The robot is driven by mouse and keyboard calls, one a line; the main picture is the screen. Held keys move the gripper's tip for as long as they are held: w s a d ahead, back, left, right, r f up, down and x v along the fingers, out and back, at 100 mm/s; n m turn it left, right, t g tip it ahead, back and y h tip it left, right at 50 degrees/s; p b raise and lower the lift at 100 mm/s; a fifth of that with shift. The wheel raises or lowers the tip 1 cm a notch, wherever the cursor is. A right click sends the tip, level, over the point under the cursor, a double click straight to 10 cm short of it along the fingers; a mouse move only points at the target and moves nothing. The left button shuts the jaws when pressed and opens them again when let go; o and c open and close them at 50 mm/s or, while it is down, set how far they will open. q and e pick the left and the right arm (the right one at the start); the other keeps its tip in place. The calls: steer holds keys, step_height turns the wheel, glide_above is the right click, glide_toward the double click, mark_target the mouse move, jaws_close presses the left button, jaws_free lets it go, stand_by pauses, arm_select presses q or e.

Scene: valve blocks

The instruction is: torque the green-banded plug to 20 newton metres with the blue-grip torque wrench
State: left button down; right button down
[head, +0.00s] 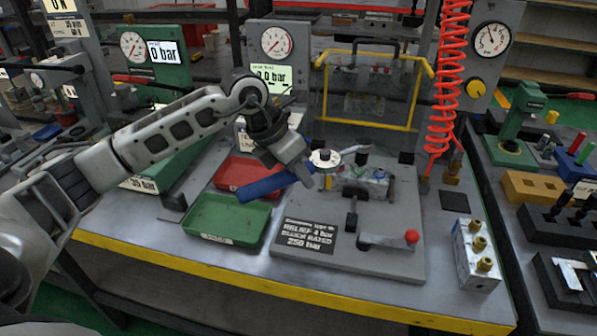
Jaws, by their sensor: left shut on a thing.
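My left gripper (296,172) reaches in from the left over the bench and is shut on the torque wrench. The wrench's blue grip (262,187) points down and left. Its silver round head (325,158) is at the upper right, in front of the left end of a valve block (362,180) that sits on the grey fixture plate. I cannot tell whether the head touches the block or a plug. The green-banded plug cannot be made out; small coloured details on the block are too small to tell apart. My right gripper is not in view.
A green tray (226,219) and a red tray (247,173) lie left of the fixture plate (345,262). A red-knobbed lever (390,241) is at its front right. A yellow-framed guard (366,126) stands behind the block. A brass-fitted block (477,255) stands at right.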

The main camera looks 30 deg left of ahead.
arm_select(q)
steer(key=shift+f+b, duration=1.05)
steer(key=shift+f, duration=0.2)
steer(key=shift+w+a, duration=0.1)
stand_by(0.5)
steer(key=shift+w+a+m+g+h+b, duration=0.15)
steer(key=shift+w+a+m, duration=0.2)
steer(key=shift+a+m, duration=0.15)
steer(key=shift+w+a+m+g+h+b, duration=0.15)
steer(key=shift+w+a+m, duration=0.2)
steer(key=shift+a, duration=0.2)
steer(key=shift+w+a+m, duration=0.45)
steer(key=shift+a+m, duration=0.1)
steer(key=shift+w+a+m+g, duration=0.3)
steer(key=shift+a+m+g, duration=0.1)
